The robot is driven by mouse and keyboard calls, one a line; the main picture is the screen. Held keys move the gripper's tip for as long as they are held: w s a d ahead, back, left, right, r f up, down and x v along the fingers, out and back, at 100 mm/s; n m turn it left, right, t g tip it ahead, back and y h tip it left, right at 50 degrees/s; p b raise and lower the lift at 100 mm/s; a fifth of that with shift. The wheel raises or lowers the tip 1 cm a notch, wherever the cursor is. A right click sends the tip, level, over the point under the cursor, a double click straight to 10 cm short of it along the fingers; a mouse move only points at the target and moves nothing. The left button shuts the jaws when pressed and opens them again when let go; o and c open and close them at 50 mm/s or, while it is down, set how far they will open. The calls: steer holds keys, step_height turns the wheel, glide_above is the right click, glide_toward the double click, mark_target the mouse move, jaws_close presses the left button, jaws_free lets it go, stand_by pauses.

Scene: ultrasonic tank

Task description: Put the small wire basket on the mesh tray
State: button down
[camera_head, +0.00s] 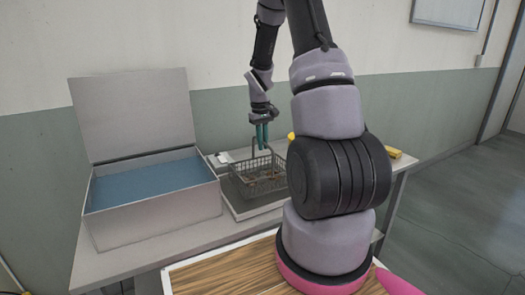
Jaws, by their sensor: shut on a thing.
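The small wire basket (258,180) is a grey mesh basket with a raised handle and a few small brownish items inside. It is in the middle of the head view, over the mesh tray (238,206). I cannot tell whether it touches the tray or hangs just above it. My gripper (261,140) points down above the basket, its teal fingers shut on the basket's handle. My own arm hides the right part of the tray and may cover part of the basket's right side.
An open-lidded tank (150,215) with blue liquid stands left of the tray on the grey table (190,237). A yellow object (393,153) lies at the table's right end. A small white item (222,157) lies behind the tray. A wall runs behind the table.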

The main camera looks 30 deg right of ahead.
step_height(320, 180, down, 3)
steer(key=shift+r, duration=0.2)
steer(key=c, duration=0.9)
jaws_free()
